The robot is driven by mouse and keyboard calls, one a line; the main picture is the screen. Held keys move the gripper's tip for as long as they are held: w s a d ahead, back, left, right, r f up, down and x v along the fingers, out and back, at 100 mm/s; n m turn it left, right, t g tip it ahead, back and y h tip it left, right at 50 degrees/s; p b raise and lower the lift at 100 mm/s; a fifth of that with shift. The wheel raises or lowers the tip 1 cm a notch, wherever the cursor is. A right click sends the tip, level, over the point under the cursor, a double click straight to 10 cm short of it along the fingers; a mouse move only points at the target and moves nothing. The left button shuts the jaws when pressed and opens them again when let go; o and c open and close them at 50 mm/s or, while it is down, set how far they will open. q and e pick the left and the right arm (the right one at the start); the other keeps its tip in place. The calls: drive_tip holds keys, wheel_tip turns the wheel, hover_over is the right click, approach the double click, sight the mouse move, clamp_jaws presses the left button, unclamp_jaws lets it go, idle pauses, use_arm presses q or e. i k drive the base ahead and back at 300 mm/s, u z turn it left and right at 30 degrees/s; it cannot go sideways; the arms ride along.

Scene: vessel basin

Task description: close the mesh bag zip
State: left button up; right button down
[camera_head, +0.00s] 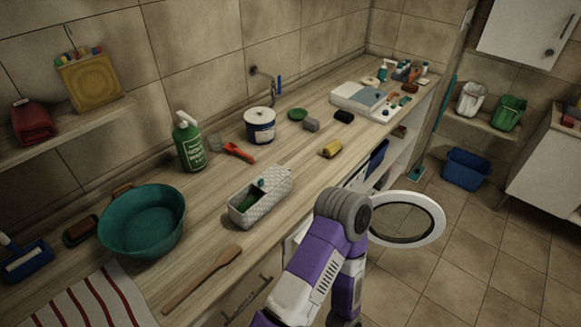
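The mesh bag (275,196) is a whitish, patterned, box-shaped bag lying on the wooden counter near its front edge. Its top is open at the left part, and something green (247,203) shows inside. A small teal piece (261,183), which looks like the zip pull, sits around the middle of the top. The right part of the top looks covered. One of my arms, purple and white, shows at the bottom centre, right of and in front of the bag. Neither gripper is in view.
A round white door (437,216) stands open below the counter.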

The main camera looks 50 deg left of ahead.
sight(271, 178)
drive_tip(key=i, duration=0.95)
drive_tip(key=u, duration=2.05)
